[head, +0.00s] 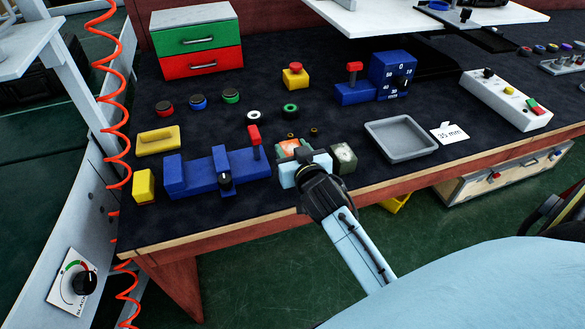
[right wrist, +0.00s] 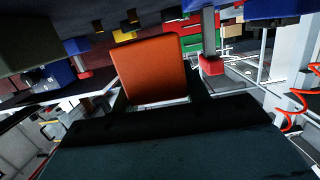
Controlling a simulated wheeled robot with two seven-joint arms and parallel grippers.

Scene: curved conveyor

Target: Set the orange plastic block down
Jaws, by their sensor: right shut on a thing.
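The orange plastic block (head: 289,146) is in the jaws of my right gripper (head: 294,153), over the front part of the dark workbench top (head: 230,208). In the right wrist view the orange block (right wrist: 152,70) fills the middle, its broad face toward the camera, between the dark fingers. My right gripper is shut on it. The gripper body hides part of the block in the head view. I cannot tell whether the block touches the bench. My left gripper is not in view.
Small rings (head: 291,110) lie behind.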

